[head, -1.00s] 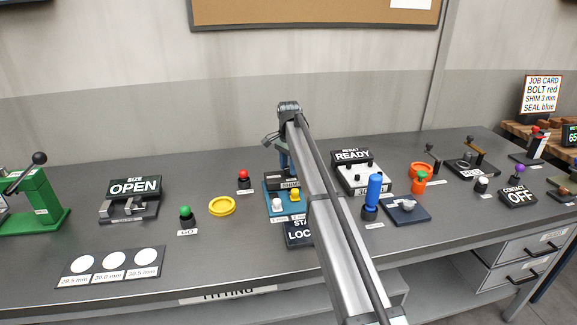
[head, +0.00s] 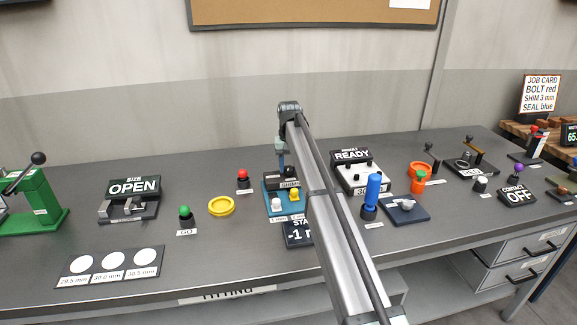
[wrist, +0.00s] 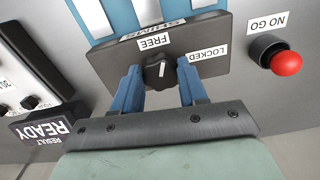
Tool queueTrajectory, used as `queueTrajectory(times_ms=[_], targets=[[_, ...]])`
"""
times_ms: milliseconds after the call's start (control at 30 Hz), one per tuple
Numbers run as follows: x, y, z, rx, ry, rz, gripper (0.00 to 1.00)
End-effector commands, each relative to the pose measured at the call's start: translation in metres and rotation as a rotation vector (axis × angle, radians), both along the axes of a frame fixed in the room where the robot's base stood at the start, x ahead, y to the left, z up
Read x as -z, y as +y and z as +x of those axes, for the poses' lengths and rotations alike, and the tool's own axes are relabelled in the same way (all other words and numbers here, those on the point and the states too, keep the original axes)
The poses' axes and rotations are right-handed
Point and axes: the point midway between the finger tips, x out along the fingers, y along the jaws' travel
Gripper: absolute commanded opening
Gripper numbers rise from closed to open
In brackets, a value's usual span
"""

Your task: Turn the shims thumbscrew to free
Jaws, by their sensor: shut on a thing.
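The shims thumbscrew is a black knob (wrist: 158,72) on a dark plate (wrist: 112,58) with FREE and LOCKED labels, seen in the wrist view. Its white pointer mark points roughly towards the FREE label (wrist: 155,41). My gripper (wrist: 161,82), with blue fingers, is shut on the knob. In the head view my gripper (head: 281,160) reaches down onto the back of the blue shim holder (head: 270,204), and my arm hides part of that area.
A red NO GO button (wrist: 286,63) stands beside the plate. The READY display (head: 352,156) and an upright blue handle (head: 373,190) stand to the right of my arm. A yellow ring (head: 221,206) lies to the left.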

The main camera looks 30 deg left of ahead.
Motion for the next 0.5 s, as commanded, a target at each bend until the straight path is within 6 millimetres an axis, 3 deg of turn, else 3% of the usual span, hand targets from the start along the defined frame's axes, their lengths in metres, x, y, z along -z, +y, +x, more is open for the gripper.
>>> queueTrajectory(times_ms=[500], targets=[[-0.0007, -0.0005, 0.0012, -0.343, 0.0, 0.001, 0.12]])
